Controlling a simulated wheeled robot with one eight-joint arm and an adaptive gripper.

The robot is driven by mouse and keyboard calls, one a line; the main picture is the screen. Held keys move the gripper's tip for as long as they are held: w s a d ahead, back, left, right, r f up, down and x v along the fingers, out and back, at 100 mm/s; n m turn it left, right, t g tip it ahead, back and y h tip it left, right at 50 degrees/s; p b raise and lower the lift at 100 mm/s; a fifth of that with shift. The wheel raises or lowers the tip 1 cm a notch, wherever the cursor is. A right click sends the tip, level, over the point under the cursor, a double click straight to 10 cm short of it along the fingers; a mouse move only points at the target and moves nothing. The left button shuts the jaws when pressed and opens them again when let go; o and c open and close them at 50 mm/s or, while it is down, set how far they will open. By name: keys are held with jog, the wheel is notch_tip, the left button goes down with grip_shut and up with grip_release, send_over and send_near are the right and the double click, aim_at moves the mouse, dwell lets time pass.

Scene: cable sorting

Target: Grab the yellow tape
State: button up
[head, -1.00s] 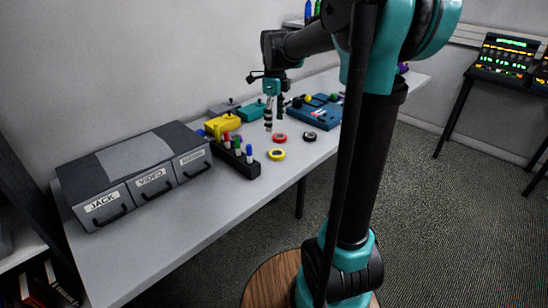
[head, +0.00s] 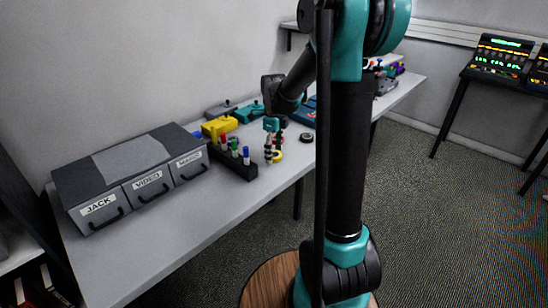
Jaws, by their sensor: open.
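The yellow tape (head: 278,156) is a small ring on the table, right of the marker holder. My gripper (head: 271,157) points down at the tape, in front of it in the picture and covering part of it. The gripper is open. I cannot tell whether its fingers touch the tape or stand just above it. The red tape is mostly or wholly hidden behind the gripper. A black tape roll (head: 307,137) lies to the right.
A black holder with several markers (head: 233,160) stands close at the left. A grey case with drawers (head: 135,170) sits further left. Yellow (head: 220,125) and teal (head: 248,112) boxes lie behind. The table front (head: 225,195) is clear.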

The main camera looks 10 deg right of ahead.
jog(key=shift+f, duration=0.1)
jog(key=shift+c, duration=0.2)
jog(key=c, duration=1.1)
